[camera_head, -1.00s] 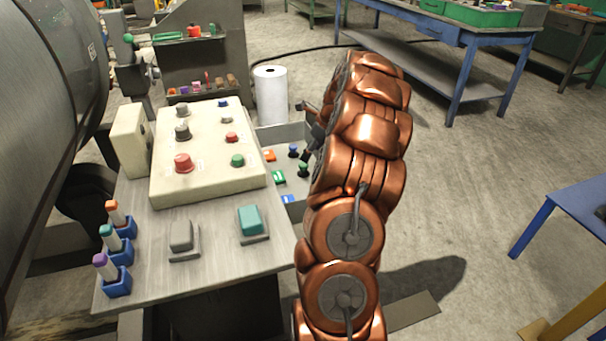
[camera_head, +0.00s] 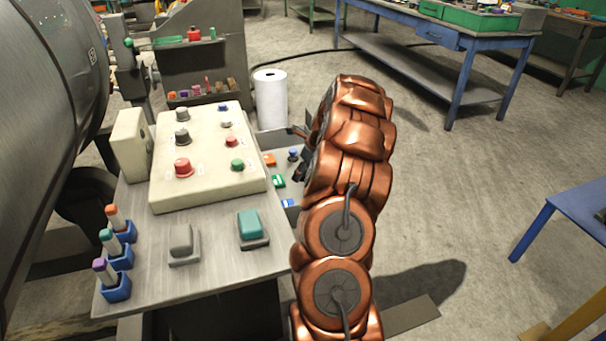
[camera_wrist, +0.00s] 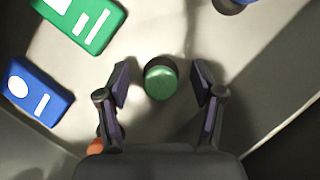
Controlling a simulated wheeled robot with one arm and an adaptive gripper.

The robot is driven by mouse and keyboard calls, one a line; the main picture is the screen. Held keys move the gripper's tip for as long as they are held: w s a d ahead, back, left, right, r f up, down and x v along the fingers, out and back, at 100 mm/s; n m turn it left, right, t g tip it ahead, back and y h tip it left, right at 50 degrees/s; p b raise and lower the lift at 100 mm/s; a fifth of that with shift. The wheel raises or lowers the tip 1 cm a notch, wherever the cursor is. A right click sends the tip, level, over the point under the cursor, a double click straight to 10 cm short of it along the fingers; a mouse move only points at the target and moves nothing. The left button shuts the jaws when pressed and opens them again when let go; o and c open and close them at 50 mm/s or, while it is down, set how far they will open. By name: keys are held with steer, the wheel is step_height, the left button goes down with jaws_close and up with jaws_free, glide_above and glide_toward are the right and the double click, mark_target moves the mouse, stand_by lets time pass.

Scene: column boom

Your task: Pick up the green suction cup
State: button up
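The green suction cup (camera_wrist: 161,82) shows from above in the wrist view as a round green top with a dark edge. My gripper (camera_wrist: 161,85) is open, with one finger on each side of the cup and a gap on both sides. I cannot tell how high the fingertips are above it. In the head view my gripper (camera_head: 301,168) is a small dark shape beside my copper-coloured arm. The green cup is hidden there behind my arm and gripper.
The grey bin (camera_head: 271,137) also holds a green box (camera_wrist: 84,22), a blue box (camera_wrist: 35,92) and a blue cup (camera_head: 293,154). An orange thing (camera_wrist: 96,147) lies partly under my left finger. A control panel (camera_head: 205,195) stands left of the bin.

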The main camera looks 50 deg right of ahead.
steer(key=c, duration=1)
steer(key=shift+r, duration=0.1)
steer(key=shift+c, duration=0.2)
step_height(320, 180, up, 10)
steer(key=shift+f, duration=0.1)
